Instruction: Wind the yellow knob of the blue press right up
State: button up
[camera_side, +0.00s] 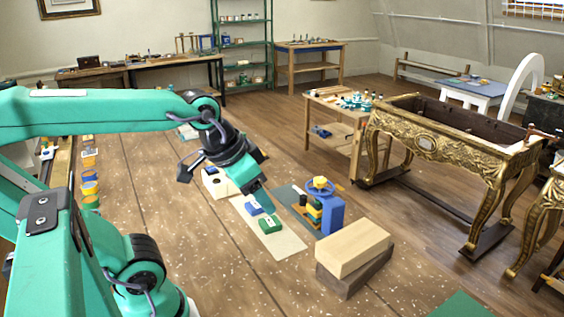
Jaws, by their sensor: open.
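The blue press (332,215) stands on a grey plate (287,194) right of centre on the worktop. Its yellow knob (320,184) is a wheel on top, facing up. Dark, yellow and green pieces (314,210) show below the knob, but how they fit together is too small to tell. My gripper (258,198) points down to the left of the press, apart from the knob, above or near a pale board. It is open with nothing seen in it. Its tips are partly hard to make out against the blocks.
The pale board (287,244) bears a blue block (253,208) and a green block (270,224). Light wood (353,246) rests on a dark block (357,275) in front of the press. The worktop's front left is clear.

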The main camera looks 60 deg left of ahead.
jog(key=w+a+r+m+g, duration=0.1)
jog(key=w+a+r+m, duration=0.15)
jog(key=w, duration=0.45)
jog(key=m+g, duration=0.4)
jog(key=m, duration=0.1)
send_near(320, 179)
jog(key=shift+s+d, duration=0.1)
jog(key=shift+d, duration=0.2)
jog(key=shift+w+a+f, duration=0.3)
jog(key=shift+f, duration=0.05)
jog(key=shift+f, duration=0.1)
jog(key=shift+f, duration=3.8)
jog(key=shift+c, duration=0.4)
